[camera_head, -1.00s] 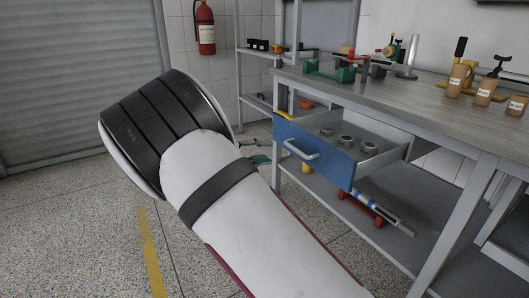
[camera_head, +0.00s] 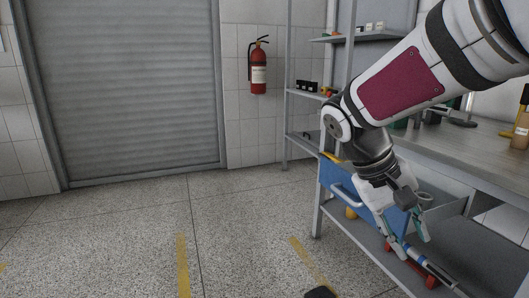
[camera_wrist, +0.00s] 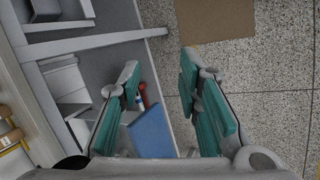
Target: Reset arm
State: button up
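My gripper (camera_head: 405,232) hangs at the right in the head view, pointing down in front of the workbench and its open blue drawer (camera_head: 340,183). In the wrist view its two teal-padded fingers (camera_wrist: 160,78) stand wide apart, with nothing held between them. My arm comes in from the upper right and covers part of the bench and drawer. A blue panel (camera_wrist: 153,130) shows below and between the fingers in the wrist view; I cannot tell for sure that it is the drawer front.
The workbench top (camera_head: 455,143) is at the right, with a grey shelf rack behind. A blue-and-white tool (camera_head: 432,265) lies on the lower shelf. A fire extinguisher (camera_head: 258,68) hangs on the wall beside the shutter door (camera_head: 125,90). The speckled floor at left is clear.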

jog(key=s+a+f+t+y, duration=0.1)
jog(key=s+a+y, duration=0.2)
jog(key=s, duration=0.9)
jog(key=s+a+f+t+y, duration=0.1)
jog(key=s+a+y, duration=0.2)
jog(key=s, duration=1)
notch_tip(320, 180, up, 35)
jog(key=t+p, duration=0.3)
jog(key=p, duration=3)
jog(key=shift+w+d+t, duration=0.2)
jog(key=shift+d+t, duration=0.1)
jog(key=shift+d, duration=0.05)
